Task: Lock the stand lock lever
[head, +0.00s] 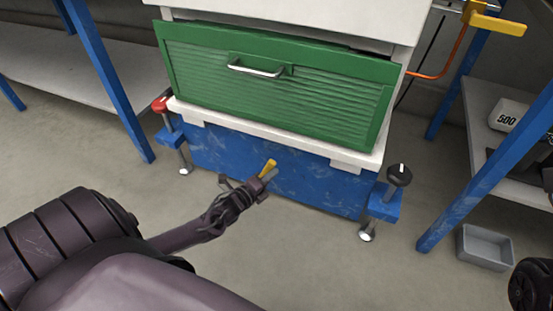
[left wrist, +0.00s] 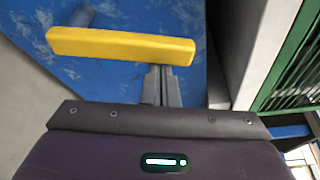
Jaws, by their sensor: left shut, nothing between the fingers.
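The stand lock lever is a yellow bar (head: 268,167) on the front of the blue stand (head: 310,185), below the green panel. In the left wrist view the yellow lever (left wrist: 120,46) lies nearly level across the picture, with a blue-grey pivot behind its left part. My left gripper (head: 268,176) is at the lever in the head view. In the left wrist view its closed fingers (left wrist: 161,72) end at the lower edge of the lever's right part, with nothing between them. Whether they touch it I cannot tell.
A green panel (head: 270,95) with a metal handle sits above the stand. A black knob (head: 399,175) and a red knob (head: 160,104) top the stand's feet. Blue-legged shelves stand on both sides. A grey bin (head: 485,248) is at right. The floor in front is clear.

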